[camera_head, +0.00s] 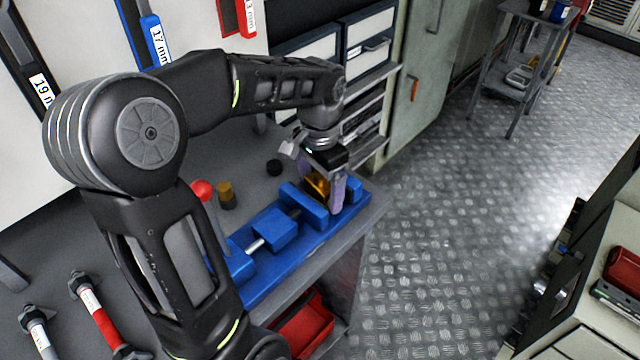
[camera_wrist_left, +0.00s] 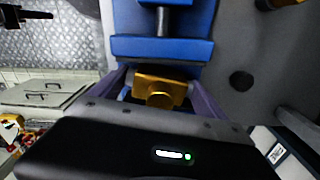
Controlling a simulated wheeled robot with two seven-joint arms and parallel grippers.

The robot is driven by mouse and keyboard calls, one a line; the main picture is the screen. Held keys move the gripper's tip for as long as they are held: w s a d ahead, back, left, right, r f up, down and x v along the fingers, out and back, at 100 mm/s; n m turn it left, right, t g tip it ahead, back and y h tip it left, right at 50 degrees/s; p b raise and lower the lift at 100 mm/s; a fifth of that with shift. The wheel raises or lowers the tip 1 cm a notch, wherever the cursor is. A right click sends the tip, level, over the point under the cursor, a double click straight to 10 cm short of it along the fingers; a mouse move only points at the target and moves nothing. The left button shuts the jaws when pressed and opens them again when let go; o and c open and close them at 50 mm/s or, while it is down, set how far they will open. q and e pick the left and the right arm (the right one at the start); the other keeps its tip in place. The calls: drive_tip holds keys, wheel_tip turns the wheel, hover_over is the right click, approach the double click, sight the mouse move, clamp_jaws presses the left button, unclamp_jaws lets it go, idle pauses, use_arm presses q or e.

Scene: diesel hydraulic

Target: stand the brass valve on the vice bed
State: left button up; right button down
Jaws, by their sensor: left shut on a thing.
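The brass valve (camera_head: 318,184) is held between the fingers of my left gripper (camera_head: 328,194), over the right end of the blue vice (camera_head: 275,228). In the left wrist view the valve (camera_wrist_left: 158,90) sits between the two purple-grey fingers, with the blue vice bed (camera_wrist_left: 161,76) beneath or behind it. I cannot tell whether the valve touches the bed. A blue jaw block (camera_wrist_left: 161,48) is close beside it. My right gripper is in neither view.
A red-knobbed lever (camera_head: 202,192), a brass-topped part (camera_head: 226,194) and a small black cap (camera_head: 274,167) are on the bench behind the vice. The cap also shows in the left wrist view (camera_wrist_left: 241,81). Drawers (camera_head: 365,45) stand at the back. A red bin (camera_head: 303,325) is below the bench.

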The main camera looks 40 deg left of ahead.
use_arm(q)
drive_tip(key=shift+f, duration=0.2)
idle(0.7)
drive_tip(key=o, duration=1.8)
drive_tip(key=shift+r, duration=0.1)
drive_tip(key=shift+r+p, duration=1.8)
drive_tip(key=shift+r, duration=0.55)
drive_tip(key=shift+o, duration=0.7)
